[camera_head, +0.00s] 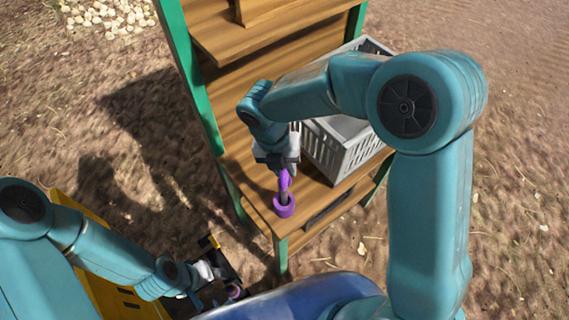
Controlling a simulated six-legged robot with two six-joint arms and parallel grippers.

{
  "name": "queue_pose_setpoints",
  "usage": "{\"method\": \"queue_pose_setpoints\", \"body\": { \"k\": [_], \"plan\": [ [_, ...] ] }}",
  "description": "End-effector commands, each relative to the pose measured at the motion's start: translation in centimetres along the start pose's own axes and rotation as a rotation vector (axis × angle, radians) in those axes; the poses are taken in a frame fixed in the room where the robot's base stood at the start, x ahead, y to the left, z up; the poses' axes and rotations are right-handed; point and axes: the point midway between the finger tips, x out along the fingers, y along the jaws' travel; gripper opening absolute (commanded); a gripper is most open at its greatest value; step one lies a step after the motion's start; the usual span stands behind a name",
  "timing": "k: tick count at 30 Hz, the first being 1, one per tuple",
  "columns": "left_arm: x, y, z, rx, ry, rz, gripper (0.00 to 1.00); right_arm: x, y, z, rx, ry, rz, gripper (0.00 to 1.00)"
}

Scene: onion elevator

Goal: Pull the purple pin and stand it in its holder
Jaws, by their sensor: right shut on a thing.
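The purple pin (284,181) is upright at the front left corner of the wooden bench. My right gripper (284,174) points down from above and is shut on its upper part. A purple ring (284,207) surrounds the pin's lower end at the bench top; I cannot tell whether the pin touches or rests in it. My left gripper (217,279) is low at the bottom left, near a small purple piece (233,291) that is partly hidden. Its jaw opening is too unclear to judge.
The wooden bench (262,189) has green posts and a raised shelf (285,36) at the back. A grey slatted crate (349,155) stands on it, just right of my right gripper. A yellow and black object (92,268) is at the lower left. Bare ground lies around.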

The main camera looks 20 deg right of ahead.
Motion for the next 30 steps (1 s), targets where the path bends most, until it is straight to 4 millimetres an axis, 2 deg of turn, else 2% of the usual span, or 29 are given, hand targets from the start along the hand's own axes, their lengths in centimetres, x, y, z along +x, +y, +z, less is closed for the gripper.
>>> {"method": "queue_pose_setpoints", "body": {
  "k": [15,30],
  "plan": [
    [1.9,-0.7,0.0,0.0,0.0,0.0,0.43,3.1,0.6,0.0,0.001,0.0,0.001,0.0],
    [2.1,-0.8,0.0,0.0,0.0,0.0,0.43,3.6,0.7,0.0,0.001,-0.001,0.001,0.0]
  ]
}}
